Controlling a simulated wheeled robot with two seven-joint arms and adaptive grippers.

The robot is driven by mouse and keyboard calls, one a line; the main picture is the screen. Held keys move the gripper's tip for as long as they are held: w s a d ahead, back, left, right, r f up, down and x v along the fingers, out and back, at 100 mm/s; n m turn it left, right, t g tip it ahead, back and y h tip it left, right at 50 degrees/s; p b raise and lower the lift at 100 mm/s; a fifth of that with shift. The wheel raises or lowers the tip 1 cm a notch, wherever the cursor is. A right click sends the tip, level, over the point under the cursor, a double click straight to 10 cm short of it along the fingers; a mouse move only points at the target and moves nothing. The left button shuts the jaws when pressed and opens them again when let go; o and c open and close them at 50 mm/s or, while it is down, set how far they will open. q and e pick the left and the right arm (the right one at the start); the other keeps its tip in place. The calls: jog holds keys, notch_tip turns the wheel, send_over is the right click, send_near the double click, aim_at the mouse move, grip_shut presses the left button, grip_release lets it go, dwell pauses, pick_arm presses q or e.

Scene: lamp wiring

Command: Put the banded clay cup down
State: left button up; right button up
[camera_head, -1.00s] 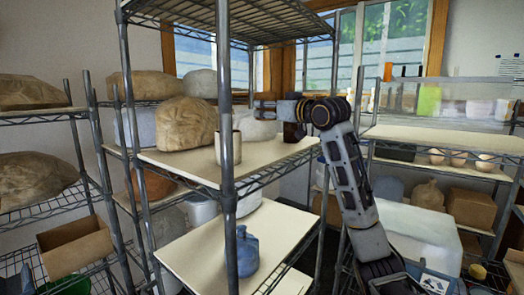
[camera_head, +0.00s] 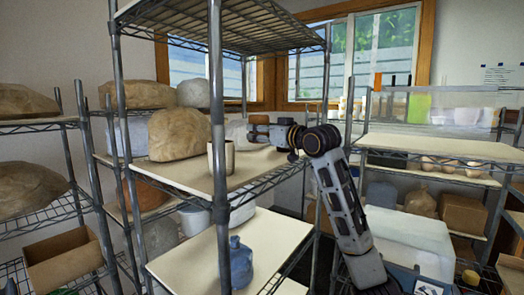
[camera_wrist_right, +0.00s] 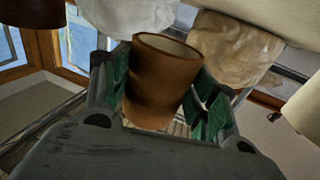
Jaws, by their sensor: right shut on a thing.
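A brown clay cup (camera_wrist_right: 158,82) sits between the green-padded fingers of my right gripper (camera_wrist_right: 165,95) in the right wrist view, and the gripper is shut on it. In the head view my right gripper (camera_head: 262,130) reaches in from the right, just above the middle shelf board (camera_head: 190,175). The held cup is too small and dark to make out clearly there. My left gripper is not in view.
A pale cup (camera_head: 230,157) stands on the same board, partly behind the front post (camera_head: 217,100). A tan wrapped lump (camera_head: 178,134) is left of it. A wire shelf (camera_head: 215,25) hangs above. A blue jug (camera_head: 240,262) stands on the board below.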

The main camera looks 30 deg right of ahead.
aim_at(262, 160)
jog(key=shift+f, duration=0.85)
jog(key=shift+f, duration=0.1)
jog(key=shift+f+p, duration=0.3)
jog(key=shift+f, duration=1.6)
jog(key=shift+f, duration=0.2)
jog(key=o, duration=1.2)
jog(key=shift+r, duration=0.1)
